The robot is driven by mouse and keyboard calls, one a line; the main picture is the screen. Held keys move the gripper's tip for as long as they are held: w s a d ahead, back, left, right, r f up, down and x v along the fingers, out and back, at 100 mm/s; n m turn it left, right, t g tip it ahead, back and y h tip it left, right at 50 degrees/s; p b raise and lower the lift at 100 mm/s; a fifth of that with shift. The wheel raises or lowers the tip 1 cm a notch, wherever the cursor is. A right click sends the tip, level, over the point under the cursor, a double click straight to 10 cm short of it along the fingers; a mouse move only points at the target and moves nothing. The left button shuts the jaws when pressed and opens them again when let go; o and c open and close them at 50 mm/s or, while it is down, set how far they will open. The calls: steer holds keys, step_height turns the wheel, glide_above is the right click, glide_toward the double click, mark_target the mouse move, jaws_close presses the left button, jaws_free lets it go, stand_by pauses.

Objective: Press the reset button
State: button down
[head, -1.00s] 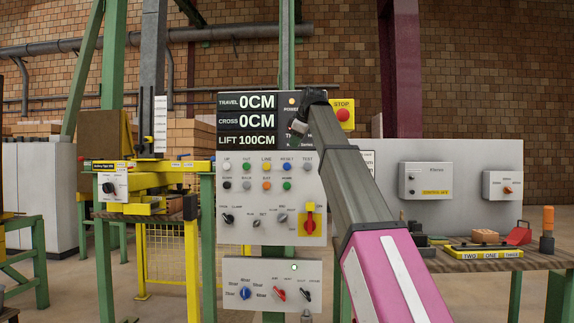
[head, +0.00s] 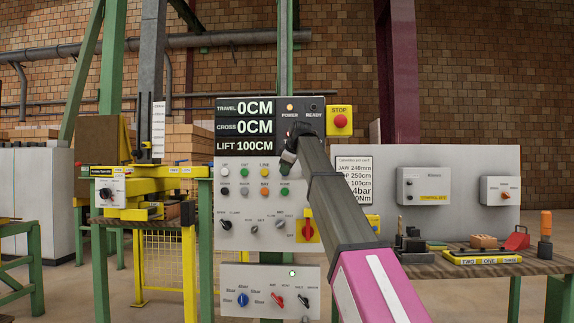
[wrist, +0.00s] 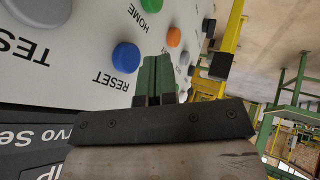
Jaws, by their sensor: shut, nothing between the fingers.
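The reset button (wrist: 126,57) is a round blue knob marked RESET on the pale control panel (wrist: 75,50) in the wrist view. In the head view my gripper covers its place on the panel (head: 240,210). My gripper (wrist: 157,62) has its green fingers shut together and empty. In the wrist view the fingertips lie just right of the blue button. I cannot tell whether they touch the panel. In the head view my gripper (head: 288,160) is at the upper right of the button rows, below the black display.
A green HOME button (wrist: 152,6), an orange button (wrist: 174,36) and a grey TEST button (wrist: 21,13) sit close by. A red STOP button (head: 340,121) on a yellow box is at the panel's upper right. A red-yellow rotary switch (head: 307,230) is lower down.

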steer(key=shift+w, duration=1.05)
